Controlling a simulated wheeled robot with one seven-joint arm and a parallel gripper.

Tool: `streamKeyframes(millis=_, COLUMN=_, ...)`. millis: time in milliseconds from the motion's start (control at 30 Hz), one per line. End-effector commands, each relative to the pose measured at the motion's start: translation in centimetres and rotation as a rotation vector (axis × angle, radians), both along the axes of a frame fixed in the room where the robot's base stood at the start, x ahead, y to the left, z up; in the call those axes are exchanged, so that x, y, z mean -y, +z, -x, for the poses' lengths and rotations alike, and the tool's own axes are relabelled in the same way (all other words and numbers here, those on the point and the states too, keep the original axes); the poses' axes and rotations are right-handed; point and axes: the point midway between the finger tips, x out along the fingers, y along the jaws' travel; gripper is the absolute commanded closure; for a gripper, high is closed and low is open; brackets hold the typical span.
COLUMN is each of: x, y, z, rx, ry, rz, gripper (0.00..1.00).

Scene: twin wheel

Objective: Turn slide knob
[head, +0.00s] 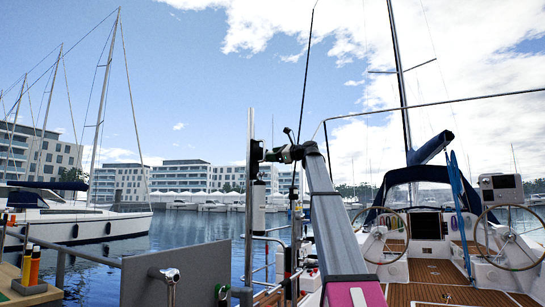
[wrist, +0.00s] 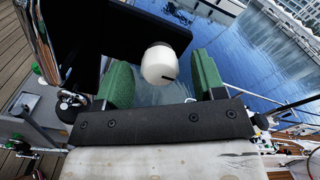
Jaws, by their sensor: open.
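In the wrist view a rounded white knob-like piece (wrist: 160,63) with a short dark mark shows beside the lower edge of a black panel. I cannot tell for sure that it is the slide knob. My gripper (wrist: 161,80) is open, its two green finger pads spread to the left and right of the white piece in the picture. Neither pad is seen touching it, and the depth between them is unclear. In the head view my arm reaches up and its dark end, my gripper (head: 258,156), is by an upright metal pole (head: 249,200).
A grey panel (head: 190,275) with a chrome fitting (head: 167,273) stands at the lower left. A wooden bench (head: 25,290) with orange-capped bottles (head: 34,266) is at far left. Railings and water lie beyond. A sailboat with steering wheels (head: 383,237) is at right.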

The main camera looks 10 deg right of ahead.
Motion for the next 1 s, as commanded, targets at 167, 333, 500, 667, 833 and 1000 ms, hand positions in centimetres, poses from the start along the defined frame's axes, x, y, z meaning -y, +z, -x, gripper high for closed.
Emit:
streamKeyframes(millis=167, x=-0.57, y=-0.01, z=-0.45, rx=0.0, ry=-0.001, rz=0.0, gripper=0.37)
streamKeyframes(millis=333, x=-0.58, y=-0.03, z=-0.46, rx=0.0, ry=-0.001, rz=0.0, gripper=0.37)
streamKeyframes(millis=500, x=-0.58, y=-0.04, z=-0.46, rx=0.0, ry=-0.001, rz=0.001, gripper=0.69)
streamKeyframes(millis=667, x=-0.57, y=-0.04, z=-0.45, rx=0.0, ry=-0.001, rz=0.001, gripper=0.86)
streamKeyframes(millis=833, x=-0.58, y=-0.05, z=-0.44, rx=0.011, ry=-0.001, rz=0.009, gripper=0.86)
streamKeyframes(millis=1000, x=-0.58, y=-0.03, z=-0.45, rx=0.054, ry=-0.001, rz=0.04, gripper=0.86)
